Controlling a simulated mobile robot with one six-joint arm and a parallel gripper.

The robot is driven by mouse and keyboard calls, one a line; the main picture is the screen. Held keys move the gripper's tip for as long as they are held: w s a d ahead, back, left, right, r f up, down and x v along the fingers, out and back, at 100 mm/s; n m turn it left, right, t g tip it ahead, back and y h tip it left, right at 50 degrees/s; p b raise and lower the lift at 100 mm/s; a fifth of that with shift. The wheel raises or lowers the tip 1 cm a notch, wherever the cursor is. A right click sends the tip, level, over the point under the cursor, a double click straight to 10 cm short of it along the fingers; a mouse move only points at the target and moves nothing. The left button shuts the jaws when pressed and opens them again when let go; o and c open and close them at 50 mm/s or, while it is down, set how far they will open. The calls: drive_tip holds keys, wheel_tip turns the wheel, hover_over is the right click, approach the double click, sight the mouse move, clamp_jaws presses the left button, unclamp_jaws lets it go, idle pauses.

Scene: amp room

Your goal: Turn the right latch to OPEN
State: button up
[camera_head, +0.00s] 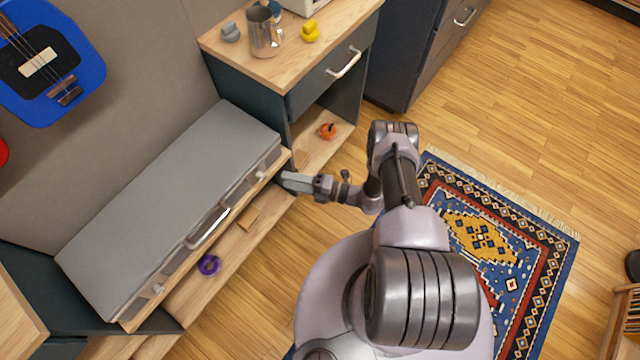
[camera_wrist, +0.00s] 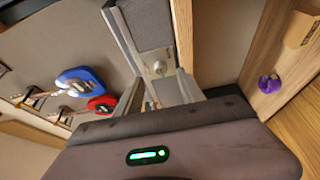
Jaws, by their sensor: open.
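A long grey case (camera_head: 170,210) lies on the shelf bench, with a metal handle (camera_head: 207,228) on its front. The right latch (camera_head: 261,175) is a small pale knob at the right end of the case front. The left latch (camera_head: 157,288) is at the other end. My gripper (camera_head: 287,181) is close in front of the right latch. In the wrist view the latch (camera_wrist: 158,68) shows just beyond and between the open fingers of my gripper (camera_wrist: 158,88), apparently untouched. The fingers hold nothing. I cannot read any OPEN marking or the latch's angle.
A purple ring-like object (camera_head: 208,265) and a wooden block (camera_head: 248,218) lie on the lower ledge. An orange object (camera_head: 327,131) sits on the cabinet's lower shelf. A metal pitcher (camera_head: 265,32) stands on top. A patterned rug (camera_head: 490,245) covers part of the open floor.

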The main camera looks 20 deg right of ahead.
drive_tip(key=p+v, duration=0.1)
drive_tip(key=v, duration=0.9)
drive_tip(key=shift+s+f, duration=0.1)
